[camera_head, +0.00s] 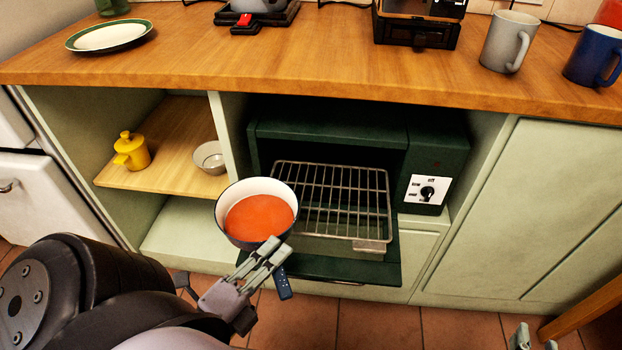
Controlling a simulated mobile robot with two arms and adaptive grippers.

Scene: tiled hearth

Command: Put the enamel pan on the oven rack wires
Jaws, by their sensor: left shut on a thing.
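The enamel pan (230,233) is dark blue outside and white inside, with orange-red contents. My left gripper (268,257) is shut on the pan's handle and holds the pan level in front of the oven's left side. The oven (440,157) is dark green, with its door folded down. The wire rack (350,190) sticks out of the oven, and the pan overlaps its left edge in the picture. I cannot tell whether they touch. My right gripper (533,338) shows only in part at the bottom right edge; whether it is open is not clear.
The wooden counter (330,65) above the oven holds a plate (110,36), a grey mug (509,41) and a blue mug (594,55). A shelf (180,150) left of the oven holds a yellow pot (131,151) and a small bowl (209,157). Most rack wires are bare.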

